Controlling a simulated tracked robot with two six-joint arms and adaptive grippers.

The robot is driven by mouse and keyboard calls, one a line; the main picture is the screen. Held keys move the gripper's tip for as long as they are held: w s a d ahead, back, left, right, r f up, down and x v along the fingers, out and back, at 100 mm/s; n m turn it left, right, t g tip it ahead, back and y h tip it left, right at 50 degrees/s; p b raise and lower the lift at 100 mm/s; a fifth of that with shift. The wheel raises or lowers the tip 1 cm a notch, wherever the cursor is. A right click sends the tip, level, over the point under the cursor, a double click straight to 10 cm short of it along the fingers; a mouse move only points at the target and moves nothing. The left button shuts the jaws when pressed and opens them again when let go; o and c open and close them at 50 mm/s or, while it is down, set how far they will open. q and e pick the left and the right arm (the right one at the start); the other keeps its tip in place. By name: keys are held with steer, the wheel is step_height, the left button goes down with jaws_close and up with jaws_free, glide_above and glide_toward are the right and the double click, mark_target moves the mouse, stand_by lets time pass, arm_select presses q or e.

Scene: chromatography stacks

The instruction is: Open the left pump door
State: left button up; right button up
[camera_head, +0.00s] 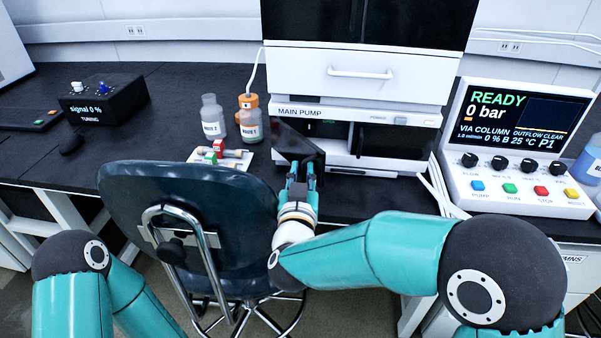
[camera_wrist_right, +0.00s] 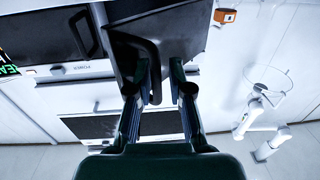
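The main pump (camera_head: 300,112) is the white unit low in the central stack. Its left door, a dark glossy panel (camera_head: 294,141), stands angled out from the front, so part of the dark interior shows beside it. My right gripper (camera_head: 301,172) is at the lower part of this door. In the right wrist view the fingers (camera_wrist_right: 167,88) are apart, with the dark panel and its curved handle (camera_wrist_right: 152,62) at the fingertips. The handle's end lies between the fingers, close to the left one; contact is unclear. My left arm shows at lower left, its gripper out of frame.
A blue chair (camera_head: 190,220) stands close left of my right arm. Bottles (camera_head: 212,115) and a small tray (camera_head: 238,167) sit left of the pump. A control console (camera_head: 520,150) stands right. Cables run between console and pump.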

steer(key=s+a, duration=0.1)
steer(key=s, duration=1.1)
steer(key=shift+w, duration=0.2)
jaws_close()
steer(key=w+d+r+m+t+y+p, duration=0.1)
steer(key=w+d+r+m+y+p, duration=0.1)
steer(key=w+d+r+m+y, duration=0.45)
steer(key=g+y+p, duration=0.2)
steer(key=g+y, duration=0.5)
steer(key=y, duration=0.2)
glide_toward(321, 172)
steer(key=shift+m, duration=0.55)
steer(key=x, duration=0.3)
steer(key=r+x, duration=0.1)
steer(key=x, duration=0.2)
steer(key=s+a+x, duration=0.1)
steer(key=x, duration=0.2)
steer(key=shift+r, duration=0.3)
